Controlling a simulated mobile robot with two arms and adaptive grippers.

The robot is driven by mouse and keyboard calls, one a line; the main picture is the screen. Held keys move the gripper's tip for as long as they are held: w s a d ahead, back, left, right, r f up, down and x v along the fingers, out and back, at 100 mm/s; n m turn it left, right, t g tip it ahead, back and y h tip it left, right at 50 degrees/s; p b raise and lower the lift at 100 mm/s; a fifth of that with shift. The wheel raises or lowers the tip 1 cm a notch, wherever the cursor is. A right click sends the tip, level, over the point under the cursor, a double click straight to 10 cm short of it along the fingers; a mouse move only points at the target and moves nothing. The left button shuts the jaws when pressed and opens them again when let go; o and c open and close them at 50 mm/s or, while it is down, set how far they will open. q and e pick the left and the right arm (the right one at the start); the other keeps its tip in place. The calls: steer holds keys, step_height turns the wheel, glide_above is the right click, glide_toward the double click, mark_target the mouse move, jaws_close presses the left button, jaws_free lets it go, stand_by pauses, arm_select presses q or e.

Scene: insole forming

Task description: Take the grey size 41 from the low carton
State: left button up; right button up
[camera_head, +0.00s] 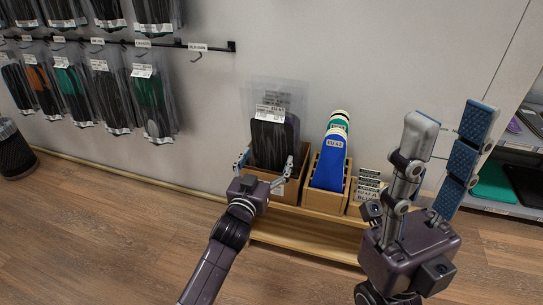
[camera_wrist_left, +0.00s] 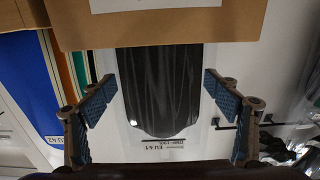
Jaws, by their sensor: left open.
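The grey insole pack (camera_head: 269,145) stands upright in the low carton (camera_head: 292,190), in a clear bag with a white label. In the left wrist view the dark grey pack (camera_wrist_left: 160,85) appears upside down, with a label that reads EU 41. My left gripper (camera_head: 265,166) is open, its fingers on either side of the pack at the carton. The wrist view shows gaps between both fingers and the insole, so it is not gripped. The carton front (camera_wrist_left: 160,28) covers the pack's lower part. My right gripper (camera_head: 450,115) is raised at the right, fingers apart and empty.
A second carton (camera_head: 324,199) with blue EU 42 insoles (camera_head: 329,173) stands close to the right, then a box with a printed label (camera_head: 367,190). All stand on a low wooden bench (camera_head: 300,232). Bagged insoles (camera_head: 150,100) hang on wall hooks at left.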

arm_select(q)
steer(key=shift+w+d, duration=0.2)
steer(key=shift+w, duration=0.45)
steer(key=shift+c, duration=0.5)
steer(key=c, duration=1.2)
steer(key=shift+r, duration=0.1)
